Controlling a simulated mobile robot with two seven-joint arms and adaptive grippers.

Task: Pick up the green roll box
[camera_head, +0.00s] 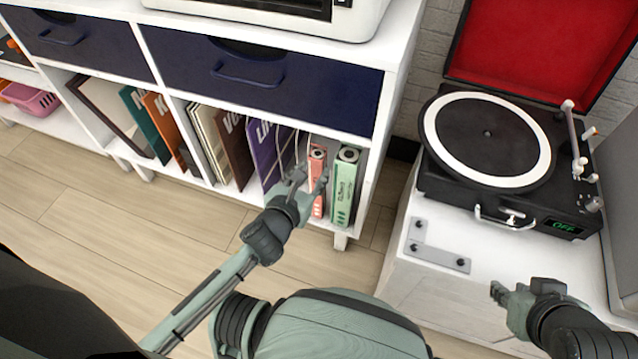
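The green roll box (344,187) stands upright at the right end of the shelf's lower compartment, against the side wall. A similar red roll box (317,200) stands just to its left. My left gripper (310,178) is at the front of the compartment, in front of the red box and left of the green one. Its fingers look spread, with nothing seen held between them. Whether a finger touches the red box cannot be told. My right gripper (497,290) is far to the right, over the white cabinet; its finger opening is not clear.
A purple book (266,150) and several others fill the shelf left of the boxes. Navy drawers (260,82) lie above. A record player (500,165) and a metal bracket (437,258) sit on the white cabinet (425,290) at right. The wood floor in front is clear.

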